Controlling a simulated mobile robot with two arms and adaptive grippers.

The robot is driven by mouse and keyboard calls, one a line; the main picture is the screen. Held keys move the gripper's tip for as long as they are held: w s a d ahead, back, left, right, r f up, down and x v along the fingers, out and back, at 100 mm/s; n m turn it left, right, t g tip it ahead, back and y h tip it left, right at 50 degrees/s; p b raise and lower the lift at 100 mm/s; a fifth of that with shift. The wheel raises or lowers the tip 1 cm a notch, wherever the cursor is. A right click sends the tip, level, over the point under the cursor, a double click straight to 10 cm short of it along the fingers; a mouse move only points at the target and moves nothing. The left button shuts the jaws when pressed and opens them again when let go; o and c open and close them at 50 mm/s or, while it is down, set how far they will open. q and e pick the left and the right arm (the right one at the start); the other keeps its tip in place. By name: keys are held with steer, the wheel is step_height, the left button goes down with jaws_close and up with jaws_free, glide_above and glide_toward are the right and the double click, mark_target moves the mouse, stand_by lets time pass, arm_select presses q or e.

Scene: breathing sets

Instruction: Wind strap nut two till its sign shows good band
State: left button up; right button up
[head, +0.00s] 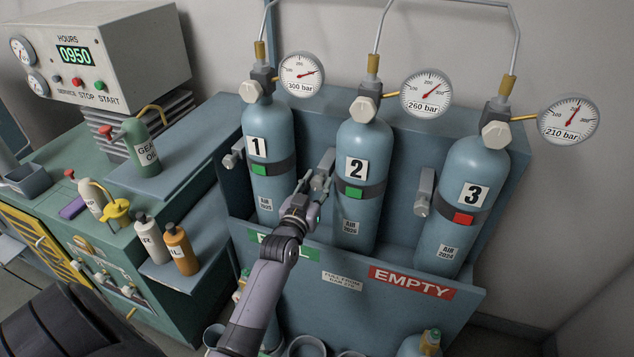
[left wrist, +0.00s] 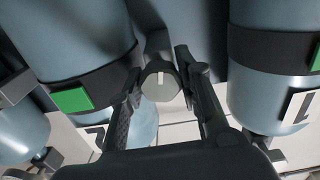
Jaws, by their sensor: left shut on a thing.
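Bottle two (head: 366,140) is a blue cylinder in the middle of the rack, held by a dark strap. Its sign (head: 354,193) is green; it also shows green in the left wrist view (left wrist: 73,100). My left gripper (head: 318,181) reaches between bottles one and two. In the left wrist view its fingers (left wrist: 160,76) are closed about the nut, one on each side. The nut is largely hidden by the gripper in the head view. My right gripper is not in view.
Bottle one (head: 267,200) has a green sign, bottle three (head: 477,165) a red one. Strap nuts one (head: 232,157) and three (head: 423,205) stick out beside them. The rack's front panel (head: 400,310) stands below my arm. A bench with bottles (head: 180,250) is at left.

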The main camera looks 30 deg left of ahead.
arm_select(q)
steer(key=shift+n, duration=1.1)
steer(key=o, duration=1.1)
steer(key=shift+o, duration=0.2)
steer(key=v, duration=1.2)
